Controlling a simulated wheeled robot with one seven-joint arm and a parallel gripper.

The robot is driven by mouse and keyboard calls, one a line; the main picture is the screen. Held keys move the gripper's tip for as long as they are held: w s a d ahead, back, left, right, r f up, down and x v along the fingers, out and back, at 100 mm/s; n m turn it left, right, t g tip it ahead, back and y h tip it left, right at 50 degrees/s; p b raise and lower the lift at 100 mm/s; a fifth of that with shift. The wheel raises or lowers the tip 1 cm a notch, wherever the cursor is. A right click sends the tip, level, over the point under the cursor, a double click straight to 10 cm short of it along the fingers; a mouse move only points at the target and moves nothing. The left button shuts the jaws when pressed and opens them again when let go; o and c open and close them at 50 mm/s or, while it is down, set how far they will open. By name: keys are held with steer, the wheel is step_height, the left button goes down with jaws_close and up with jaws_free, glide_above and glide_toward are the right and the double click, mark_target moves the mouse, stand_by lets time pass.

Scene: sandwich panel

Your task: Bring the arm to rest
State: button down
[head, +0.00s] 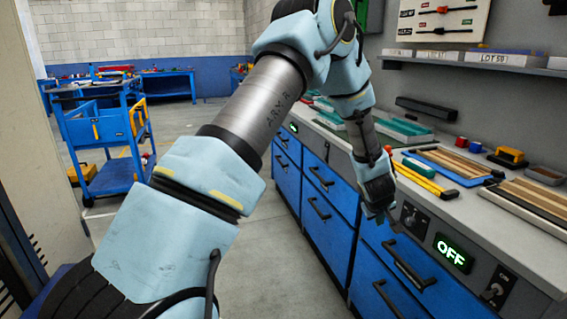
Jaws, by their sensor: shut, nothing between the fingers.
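My arm reaches from the bottom left up across the middle of the head view, bends at the top, and hangs down toward the workbench (415,151). My gripper (381,218) is at its lower end, shut and empty, pointing down. It appears in front of the bench's front edge, left of a black knob panel (413,218). No object is between the fingers. The exact gap between the gripper and the bench front cannot be told.
The bench has blue drawers (325,215) with black handles and a lit OFF display (453,253). Yellow tools (425,178), a blue tray (447,168) and wood strips lie on top. A blue cart (105,140) stands at left. Open floor lies between.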

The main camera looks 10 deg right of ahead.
steer(key=w+a+r+m+g+y, duration=0.1)
steer(key=a+r, duration=0.4)
steer(key=a, duration=0.5)
steer(key=a+r+m, duration=0.1)
steer(key=a+r, duration=0.3)
steer(key=a, duration=0.5)
steer(key=s+a+r+g+y, duration=0.1)
steer(key=s+a, duration=0.5)
steer(key=a, duration=0.6)
steer(key=s+a+r+g+y, duration=0.1)
steer(key=s+a+r+y, duration=0.1)
steer(key=s+a+r, duration=0.2)
steer(key=s+a, duration=0.3)
steer(key=a, duration=0.5)
steer(key=shift+s+a+r+g+y+p, duration=0.25)
steer(key=shift+s+r+g+y+p, duration=0.05)
steer(key=shift+g+p, duration=0.1)
